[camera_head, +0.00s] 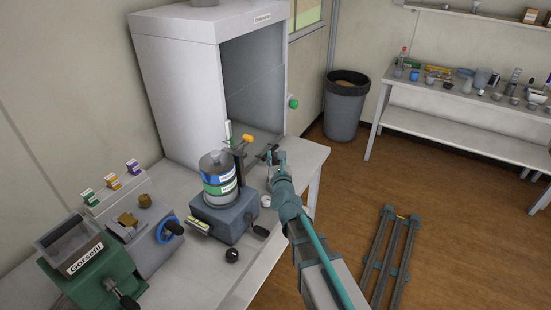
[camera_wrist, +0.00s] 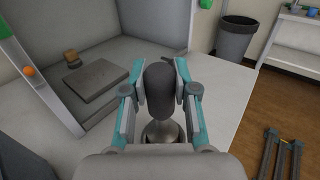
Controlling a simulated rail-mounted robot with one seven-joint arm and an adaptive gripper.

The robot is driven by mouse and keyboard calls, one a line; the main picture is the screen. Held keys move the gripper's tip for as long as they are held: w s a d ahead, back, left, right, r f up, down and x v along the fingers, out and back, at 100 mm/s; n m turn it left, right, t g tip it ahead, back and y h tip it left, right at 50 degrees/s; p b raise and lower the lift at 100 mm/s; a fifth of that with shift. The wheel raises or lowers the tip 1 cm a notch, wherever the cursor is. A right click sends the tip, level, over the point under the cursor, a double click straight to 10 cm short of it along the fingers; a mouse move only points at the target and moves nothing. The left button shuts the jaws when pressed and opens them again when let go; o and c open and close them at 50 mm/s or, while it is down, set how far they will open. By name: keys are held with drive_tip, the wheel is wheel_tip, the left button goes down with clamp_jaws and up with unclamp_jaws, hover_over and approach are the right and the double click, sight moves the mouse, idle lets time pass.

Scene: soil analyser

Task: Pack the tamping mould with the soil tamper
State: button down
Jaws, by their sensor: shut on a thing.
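My gripper (camera_wrist: 160,82) is shut on the dark rounded handle of the soil tamper (camera_wrist: 160,92), one teal-and-grey finger on each side. Below the handle, a shiny metal part (camera_wrist: 162,131) flares out; most of it is hidden by the handle and my wrist, and I cannot tell whether it is the tamper's foot or a separate piece. In the head view my gripper (camera_head: 275,160) is over the right end of the white bench, right of the stacked-cylinder device. I cannot make out the tamping mould with certainty in either view.
The stacked-cylinder device (camera_head: 219,181) stands left of my arm on the bench (camera_head: 262,262). Behind is an open white cabinet (camera_head: 190,85), with a dark slab (camera_wrist: 97,81) inside. A bin (camera_head: 343,108) stands beyond the bench. The bench's right edge is close to my gripper.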

drive_tip(key=shift+f+b, duration=0.15)
drive_tip(key=shift+b, duration=0.15)
drive_tip(key=shift+f+b, duration=0.5)
drive_tip(key=shift+b, duration=0.15)
drive_tip(key=shift+f+b, duration=0.85)
drive_tip(key=shift+b, duration=0.25)
drive_tip(key=shift+r, duration=0.2)
drive_tip(key=shift+r+p, duration=1.15)
drive_tip(key=shift+r, duration=0.25)
drive_tip(key=shift+f, duration=0.2)
drive_tip(key=shift+f+b, duration=0.55)
drive_tip(key=shift+b, duration=0.4)
drive_tip(key=shift+f+b, duration=0.8)
drive_tip(key=shift+b, duration=0.15)
drive_tip(key=shift+r, duration=0.2)
